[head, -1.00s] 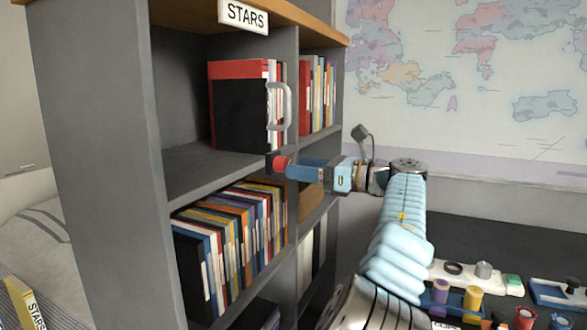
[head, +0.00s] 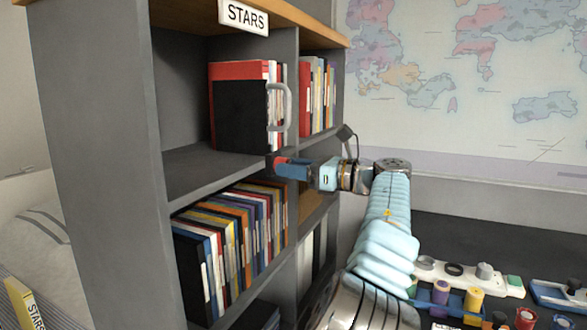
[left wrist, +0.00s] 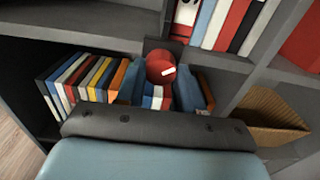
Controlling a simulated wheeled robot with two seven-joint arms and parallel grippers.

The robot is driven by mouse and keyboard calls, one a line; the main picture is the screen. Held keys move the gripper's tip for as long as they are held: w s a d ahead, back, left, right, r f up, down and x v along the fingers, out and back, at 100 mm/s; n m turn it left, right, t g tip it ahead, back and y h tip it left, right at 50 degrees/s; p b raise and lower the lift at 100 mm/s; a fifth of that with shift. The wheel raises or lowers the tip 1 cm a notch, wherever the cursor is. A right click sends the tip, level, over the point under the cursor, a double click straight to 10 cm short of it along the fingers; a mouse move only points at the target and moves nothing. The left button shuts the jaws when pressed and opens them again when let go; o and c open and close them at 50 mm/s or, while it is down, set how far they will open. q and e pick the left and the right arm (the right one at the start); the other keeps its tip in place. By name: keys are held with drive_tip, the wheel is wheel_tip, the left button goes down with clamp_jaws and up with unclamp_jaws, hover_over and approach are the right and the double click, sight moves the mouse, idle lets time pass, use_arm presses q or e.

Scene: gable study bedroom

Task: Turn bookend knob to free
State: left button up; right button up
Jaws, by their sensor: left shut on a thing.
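The round red knob (head: 280,159) sits at the front edge of the upper left shelf, against a small dark mount. In the left wrist view the red knob (left wrist: 158,62) shows a short white mark, slightly tilted, on its face. My left gripper (head: 289,165) is shut on the knob. My right gripper is not in view.
The grey shelf unit (head: 97,150) bears a "STARS" sign (head: 243,15). Leaning books (head: 230,240) fill the compartment below. A dark desk (head: 460,240) with several small coloured items lies at right. The upper left shelf is clear left of the books.

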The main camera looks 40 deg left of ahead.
use_arm(q)
drive_tip(key=shift+n, duration=0.3)
drive_tip(key=n, duration=1)
drive_tip(key=shift+w, duration=0.1)
idle(0.5)
drive_tip(key=o, duration=1)
drive_tip(key=shift+o, duration=0.2)
drive_tip(key=v, duration=1.3)
drive_tip(key=shift+d, duration=0.4)
drive_tip(key=shift+w, duration=0.1)
